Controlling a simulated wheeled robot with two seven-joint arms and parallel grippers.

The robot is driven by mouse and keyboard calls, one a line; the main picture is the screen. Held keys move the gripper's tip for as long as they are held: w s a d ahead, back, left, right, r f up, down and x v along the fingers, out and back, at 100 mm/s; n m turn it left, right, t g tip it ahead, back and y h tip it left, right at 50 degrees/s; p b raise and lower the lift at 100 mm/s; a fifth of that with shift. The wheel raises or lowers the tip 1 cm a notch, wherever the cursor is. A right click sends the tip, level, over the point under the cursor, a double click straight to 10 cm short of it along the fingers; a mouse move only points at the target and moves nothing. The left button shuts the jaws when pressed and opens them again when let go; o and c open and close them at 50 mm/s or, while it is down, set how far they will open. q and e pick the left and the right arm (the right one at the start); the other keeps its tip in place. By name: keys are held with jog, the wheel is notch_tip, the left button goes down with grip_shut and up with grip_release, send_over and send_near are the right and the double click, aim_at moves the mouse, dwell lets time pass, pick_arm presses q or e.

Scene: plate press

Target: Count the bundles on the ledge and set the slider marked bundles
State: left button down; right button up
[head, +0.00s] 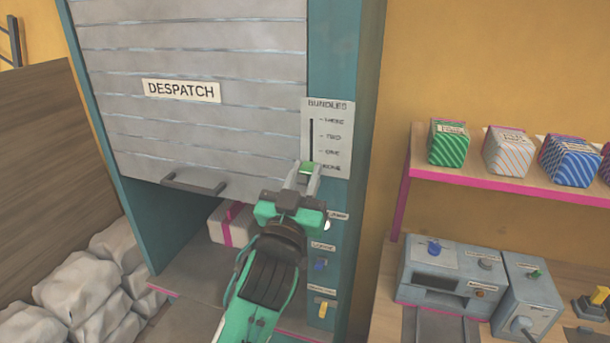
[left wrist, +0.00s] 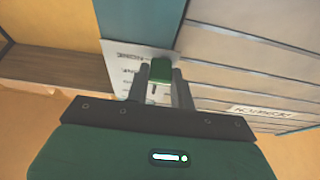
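The slider panel marked BUNDLES (head: 340,112) is on the teal post right of the shutter. Its scale reads, top to bottom, MORE, TWO, ONE, NONE. The green slider knob (head: 306,168) is near the bottom, by NONE; it also shows in the left wrist view (left wrist: 160,70). My left gripper (head: 303,178) has one finger on each side of the knob and appears closed on it. A pale bundle with a pink band (head: 230,222) sits on the ledge (head: 195,275) under the shutter, partly hidden by my left arm. More of the ledge is hidden. My right gripper is out of view.
The shutter marked DESPATCH (head: 190,60) is partly lowered, with a handle (head: 193,184). Below the slider are a blue knob (head: 320,264) and a yellow switch (head: 323,309). Several wrapped packets stand on the right shelf (head: 500,184). Grey sacks (head: 85,290) lie at left.

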pick_arm(q)
jog(key=shift+r+p, duration=1.1)
jog(key=shift+r, duration=0.5)
jog(key=c, duration=1.2)
grip_release()
jog(key=shift+f, duration=0.1)
jog(key=b, duration=0.6)
send_near(312, 144)
jog(key=v, duration=0.8)
jog(key=shift+w+f, duration=0.1)
